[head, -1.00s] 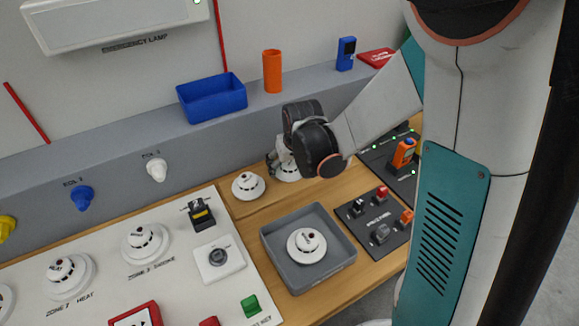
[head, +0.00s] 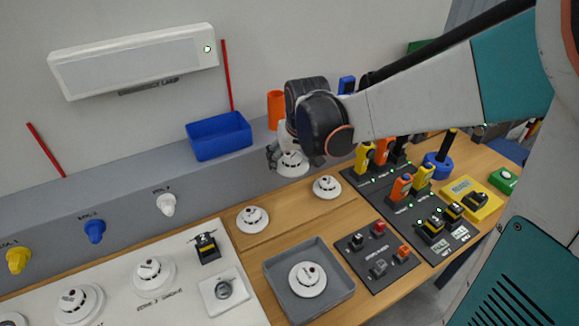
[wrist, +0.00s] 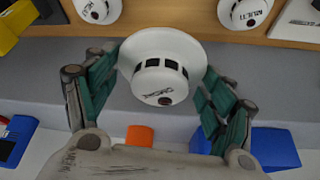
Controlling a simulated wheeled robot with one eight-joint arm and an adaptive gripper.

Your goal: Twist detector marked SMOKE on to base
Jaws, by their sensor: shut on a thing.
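My gripper (head: 289,160) is shut on a white domed detector (wrist: 160,72), one finger on each side. Its lettering is upside down in the wrist view and looks like SMOKE, though small. In the head view the held detector (head: 292,164) is above the wooden bench, in front of the grey ledge. On the white panel at lower left, a round white fitting (head: 153,272) sits by the label ZONE 3 SMOKE. It shows a dome with dark slots, so I cannot see a bare base there. Another similar fitting (head: 78,301) is to its left.
Two loose detectors (head: 252,219) (head: 327,187) stand on the bench; the wrist view shows HEAT (wrist: 97,9) and MULTI (wrist: 246,12). A grey tray (head: 341,297) holds another detector (head: 307,279). A blue bin (head: 218,137) and orange cup (head: 275,108) stand on the ledge. Devices crowd the right.

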